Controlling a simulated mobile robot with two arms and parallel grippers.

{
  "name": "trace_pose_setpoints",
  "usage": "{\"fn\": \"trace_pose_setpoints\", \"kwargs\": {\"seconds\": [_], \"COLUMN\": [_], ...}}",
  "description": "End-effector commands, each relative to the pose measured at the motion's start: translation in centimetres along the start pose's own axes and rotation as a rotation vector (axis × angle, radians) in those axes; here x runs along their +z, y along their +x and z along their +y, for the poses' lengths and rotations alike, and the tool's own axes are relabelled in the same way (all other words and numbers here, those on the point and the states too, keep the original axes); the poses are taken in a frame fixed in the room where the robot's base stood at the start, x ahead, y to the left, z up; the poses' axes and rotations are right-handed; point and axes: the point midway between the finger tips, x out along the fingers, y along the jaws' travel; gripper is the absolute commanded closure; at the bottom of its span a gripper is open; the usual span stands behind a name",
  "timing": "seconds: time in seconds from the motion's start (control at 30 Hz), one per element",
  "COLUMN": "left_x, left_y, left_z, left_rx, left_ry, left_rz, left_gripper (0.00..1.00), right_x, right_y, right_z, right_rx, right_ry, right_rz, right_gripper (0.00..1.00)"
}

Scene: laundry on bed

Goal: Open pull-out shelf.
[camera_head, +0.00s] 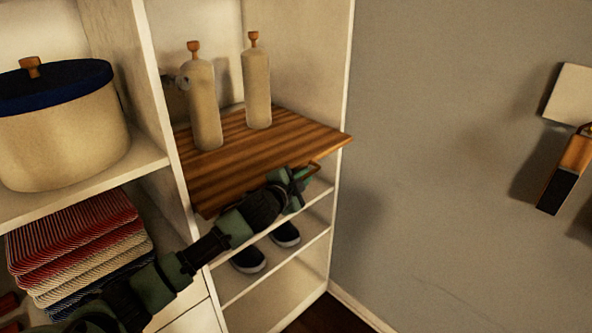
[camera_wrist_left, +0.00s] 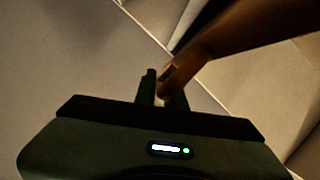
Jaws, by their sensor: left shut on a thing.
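The pull-out shelf (camera_head: 240,165) is a striped wooden board in the right-hand cabinet bay. Its front edge sticks out past the cabinet's side panel. My left gripper (camera_head: 304,176) is at the front of the board, shut on its brown handle (camera_head: 314,168). In the left wrist view the fingers of my left gripper (camera_wrist_left: 161,90) close on the end of the brown handle (camera_wrist_left: 220,40). My left arm hides part of the board's front edge. My right gripper is not in view.
Two beige bottles (camera_head: 205,105) (camera_head: 257,90) stand upright on the board. Dark shoes (camera_head: 249,260) lie on a lower shelf. A pot with a blue lid (camera_head: 65,130) and folded striped cloths (camera_head: 80,245) fill the left bay. A grey wall (camera_head: 440,160) is at the right.

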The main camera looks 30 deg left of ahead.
Motion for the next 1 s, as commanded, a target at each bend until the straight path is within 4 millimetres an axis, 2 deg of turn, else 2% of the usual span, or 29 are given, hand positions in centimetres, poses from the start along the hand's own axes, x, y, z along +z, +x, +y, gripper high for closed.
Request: {"fn": "trace_pose_setpoints", "kwargs": {"seconds": [0.7, 1.0], "left_x": [-10.3, -13.6], "left_y": [-4.2, -5.5], "left_z": [7.7, 10.2], "left_rx": [0.007, 0.006], "left_ry": [-0.004, -0.002], "left_rz": [0.000, -0.001], "left_gripper": [1.00, 1.00], "right_x": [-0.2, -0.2], "right_y": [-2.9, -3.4], "right_z": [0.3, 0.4], "right_rx": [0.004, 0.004], "right_ry": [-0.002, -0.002], "right_rz": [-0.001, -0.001], "right_gripper": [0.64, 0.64]}}
